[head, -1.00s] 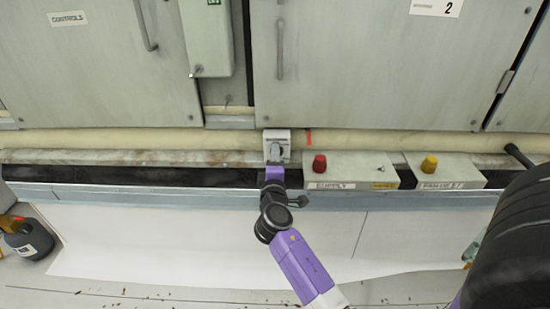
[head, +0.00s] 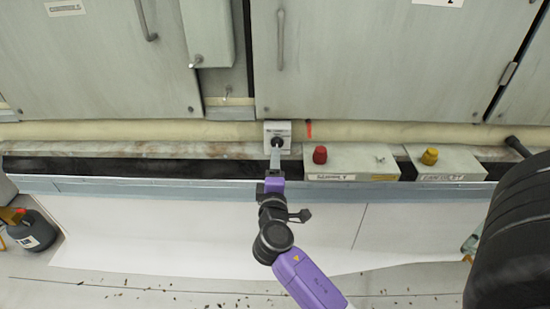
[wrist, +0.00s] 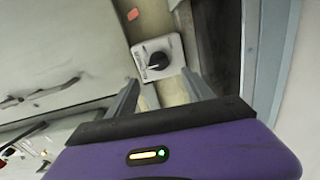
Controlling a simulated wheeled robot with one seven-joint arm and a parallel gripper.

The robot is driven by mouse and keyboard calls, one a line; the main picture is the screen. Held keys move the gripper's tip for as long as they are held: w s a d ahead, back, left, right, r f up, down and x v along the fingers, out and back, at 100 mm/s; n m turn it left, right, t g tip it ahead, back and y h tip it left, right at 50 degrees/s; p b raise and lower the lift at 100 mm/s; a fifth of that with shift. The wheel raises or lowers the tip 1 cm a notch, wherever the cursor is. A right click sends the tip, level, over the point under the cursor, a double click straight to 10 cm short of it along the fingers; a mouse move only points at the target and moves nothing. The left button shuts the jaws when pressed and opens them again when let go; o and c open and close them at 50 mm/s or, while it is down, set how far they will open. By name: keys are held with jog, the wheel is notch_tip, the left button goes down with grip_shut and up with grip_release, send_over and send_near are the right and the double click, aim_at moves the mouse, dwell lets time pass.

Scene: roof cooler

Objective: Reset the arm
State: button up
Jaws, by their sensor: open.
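My arm reaches up from the bottom of the head view, and my gripper (head: 275,158) is just in front of a small white switch box with a black knob (head: 277,140). In the wrist view my gripper's two grey fingers (wrist: 160,98) are spread apart with nothing between them. The black rotary knob (wrist: 157,60) on its white plate (wrist: 165,43) shows beyond the fingertips, apart from them.
A red button (head: 320,155) and a yellow button (head: 430,156) sit on grey boxes to the right. Cabinet doors (head: 370,60) stand behind a cream pipe (head: 400,133). A dark jug (head: 33,230) stands at the lower left. White flooring (head: 150,235) lies clear in front.

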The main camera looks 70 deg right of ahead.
jog(key=shift+s+a, duration=0.1)
jog(key=shift+a, duration=0.1)
dwell(0.5)
jog(key=w+a+f+t+y, duration=0.1)
jog(key=w+a+t+y, duration=0.15)
jog(key=a, duration=0.35)
jog(key=w+a+t+y, duration=0.1)
jog(key=a+t+y, duration=0.2)
jog(key=a+t, duration=0.15)
jog(key=s+a+m+t+y, duration=0.1)
jog(key=s+a+t+y, duration=0.4)
jog(key=a, duration=1)
jog(key=s+a+r+m+g+y, duration=0.1)
jog(key=s+a+g+y, duration=0.3)
jog(key=s, duration=0.6)
jog(key=s+a+r+m+y, duration=0.1)
jog(key=s+a+m+y, duration=0.1)
jog(key=s+a, duration=0.55)
notch_tip(320, 180, up, 13)
jog(key=s+d+p, duration=0.1)
jog(key=p, duration=1.2)
jog(key=shift+d+f, duration=0.15)
jog(key=shift+d, duration=0.15)
